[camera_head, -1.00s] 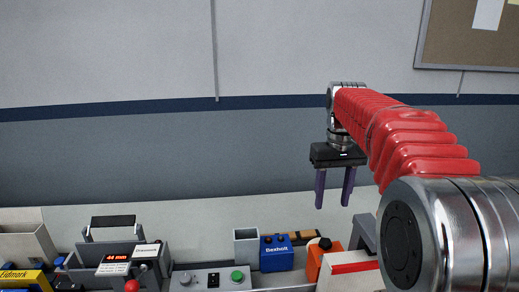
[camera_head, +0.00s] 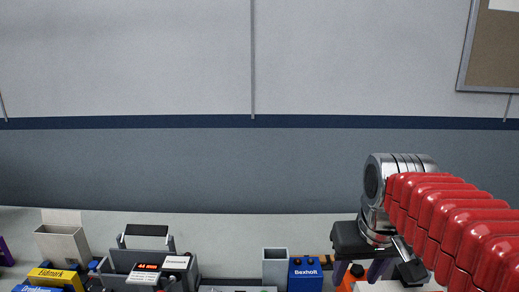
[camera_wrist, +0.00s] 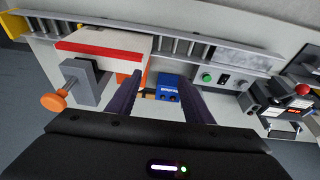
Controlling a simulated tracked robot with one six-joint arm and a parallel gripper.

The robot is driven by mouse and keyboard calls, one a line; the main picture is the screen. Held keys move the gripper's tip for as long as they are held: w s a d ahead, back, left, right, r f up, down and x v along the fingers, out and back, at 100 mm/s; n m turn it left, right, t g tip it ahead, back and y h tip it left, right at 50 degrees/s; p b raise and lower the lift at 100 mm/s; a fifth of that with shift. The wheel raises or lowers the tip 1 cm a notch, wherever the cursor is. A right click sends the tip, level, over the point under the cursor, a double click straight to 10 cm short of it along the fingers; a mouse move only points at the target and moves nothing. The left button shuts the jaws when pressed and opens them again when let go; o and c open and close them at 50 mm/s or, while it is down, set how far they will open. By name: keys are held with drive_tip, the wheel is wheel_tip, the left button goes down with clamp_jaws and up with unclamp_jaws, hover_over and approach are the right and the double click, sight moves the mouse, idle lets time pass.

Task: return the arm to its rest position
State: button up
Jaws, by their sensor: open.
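My gripper (camera_head: 367,270) is at the lower right of the head view, hanging from my red-sleeved arm, with its purple fingers pointing down. In the wrist view my gripper (camera_wrist: 165,98) shows two purple fingers spread apart, open, with nothing held between them. Beyond the fingertips, the blue Bexholt box (camera_wrist: 168,88) shows in the gap. In the head view the same blue box (camera_head: 305,275) stands just left of my gripper. Part of the gripper's lower end is cut off or hidden behind my arm there.
A bench carries a grey bin (camera_head: 62,245), a yellow Lidmark box (camera_head: 52,277), a device with a red display (camera_head: 150,266) and a grey square tube (camera_head: 275,268). The wrist view shows a grey clamp with an orange knob (camera_wrist: 54,102). The wall above is clear except a corkboard (camera_head: 493,50).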

drive_tip(key=s+a+f+t, duration=0.2)
drive_tip(key=s+a+f, duration=0.1)
drive_tip(key=s+f, duration=0.4)
drive_tip(key=shift+s, duration=1.2)
